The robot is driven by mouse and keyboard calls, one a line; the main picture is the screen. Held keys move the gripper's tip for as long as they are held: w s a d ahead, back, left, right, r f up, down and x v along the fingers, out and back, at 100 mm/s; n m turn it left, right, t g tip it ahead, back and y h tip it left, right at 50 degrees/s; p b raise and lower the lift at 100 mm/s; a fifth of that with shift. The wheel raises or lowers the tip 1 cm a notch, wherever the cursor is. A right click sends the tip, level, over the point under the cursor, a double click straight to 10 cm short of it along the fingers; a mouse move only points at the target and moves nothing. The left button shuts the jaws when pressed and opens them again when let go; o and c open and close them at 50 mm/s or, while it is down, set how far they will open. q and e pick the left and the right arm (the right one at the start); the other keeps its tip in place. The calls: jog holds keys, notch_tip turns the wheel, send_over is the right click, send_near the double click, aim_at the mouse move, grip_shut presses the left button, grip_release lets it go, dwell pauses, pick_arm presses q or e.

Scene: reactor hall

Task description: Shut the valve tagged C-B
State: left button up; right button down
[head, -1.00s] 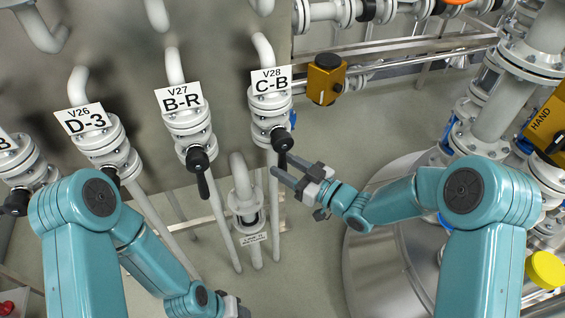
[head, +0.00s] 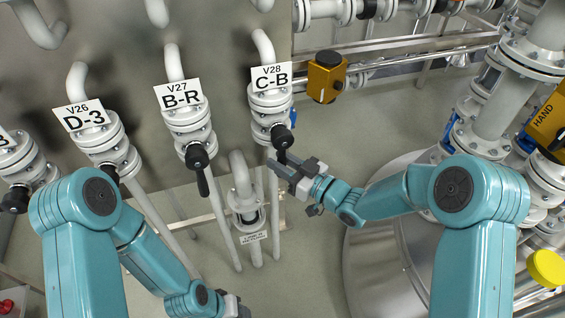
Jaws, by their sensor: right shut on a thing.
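The C-B tag (head: 271,77), also marked V28, is on a grey flanged valve (head: 270,104) at upper centre in the head view. The valve's black hub (head: 281,136) faces me, and its black lever points down from it, its lower end partly hidden by my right gripper. My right gripper (head: 281,165) comes in from the right and is shut on the C-B lever, just below the hub. My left gripper (head: 234,305) is low at the bottom edge, far from the valve, and its fingers do not show clearly.
To the left are similar valves tagged B-R (head: 178,95) and D-3 (head: 82,116), with black levers. An orange box (head: 325,77) is right of the C-B valve. A small tagged pipe stub (head: 244,195) stands below. A large round tank (head: 395,250) is at lower right.

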pick_arm(q)
notch_tip(320, 180, down, 24)
jog(key=w+a+b, duration=0.1)
jog(key=b, duration=2.3)
jog(key=shift+w+a+f+n+t, duration=0.15)
jog(key=shift+w+n+t, duration=0.1)
jog(key=shift+n+t, duration=0.05)
pick_arm(e)
jog(key=s+a+r+m+t+h, duration=0.1)
jog(key=a+r+m+t+h, duration=0.2)
jog(key=m, duration=0.9)
jog(key=s+a+r+m+t+h, duration=0.1)
jog(key=a+r+m+t+h, duration=0.2)
jog(key=m+t, duration=0.6)
jog(key=shift+s+a+r+m+h, duration=0.2)
jog(key=shift+a+r+m+h, duration=0.25)
jog(key=shift+r+m, duration=1)
jog(key=shift+f+m+t, duration=0.3)
jog(key=shift+f+m, duration=0.05)
jog(key=shift+m, duration=0.1)
jog(key=c, duration=1)
grip_release()
jog(key=shift+f, duration=0.1)
jog(key=shift+f, duration=0.1)
